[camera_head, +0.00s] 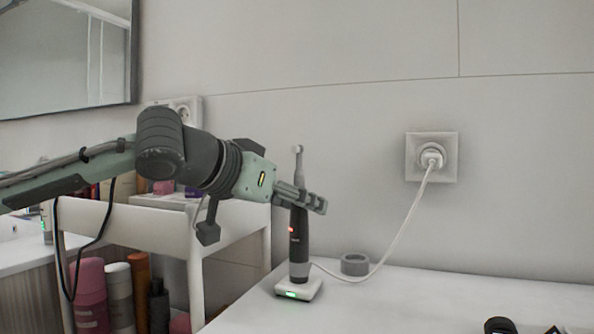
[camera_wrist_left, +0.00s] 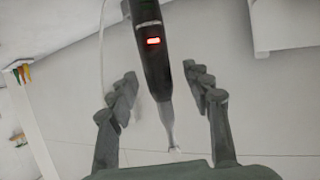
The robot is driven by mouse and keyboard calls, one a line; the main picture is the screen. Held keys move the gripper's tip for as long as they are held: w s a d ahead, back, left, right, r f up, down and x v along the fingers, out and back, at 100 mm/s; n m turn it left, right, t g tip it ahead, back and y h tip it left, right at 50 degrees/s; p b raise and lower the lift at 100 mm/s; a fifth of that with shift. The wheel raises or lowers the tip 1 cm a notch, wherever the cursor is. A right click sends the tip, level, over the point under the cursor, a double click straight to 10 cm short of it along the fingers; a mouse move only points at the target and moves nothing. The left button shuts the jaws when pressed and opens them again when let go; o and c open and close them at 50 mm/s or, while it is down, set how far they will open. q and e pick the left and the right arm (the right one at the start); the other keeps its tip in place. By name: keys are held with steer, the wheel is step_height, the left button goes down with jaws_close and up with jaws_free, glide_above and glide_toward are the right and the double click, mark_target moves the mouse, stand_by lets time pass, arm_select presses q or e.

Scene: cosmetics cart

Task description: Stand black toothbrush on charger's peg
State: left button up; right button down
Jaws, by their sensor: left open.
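The black toothbrush (camera_head: 299,232) stands upright on the white charger (camera_head: 298,289) near the left end of the white counter. Its orange-red light is lit, and a green light shows on the charger's front. The peg is hidden under the brush. My left gripper (camera_head: 307,199) is at the upper part of the toothbrush. In the left wrist view the toothbrush (camera_wrist_left: 153,55) passes between the open fingers of my left gripper (camera_wrist_left: 165,95), with a gap on both sides. My right gripper is in neither view.
A white cord runs from the charger to a wall socket (camera_head: 431,157). A grey ring (camera_head: 355,264) lies beside the charger. A white cart (camera_head: 150,228) with bottles stands left, under my arm. Dark objects (camera_head: 500,325) lie at the lower right; the counter between is clear.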

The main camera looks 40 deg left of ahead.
mark_target(297, 170)
arm_select(q)
step_height(297, 170, up, 5)
steer(key=shift+r, duration=0.1)
stand_by(1.0)
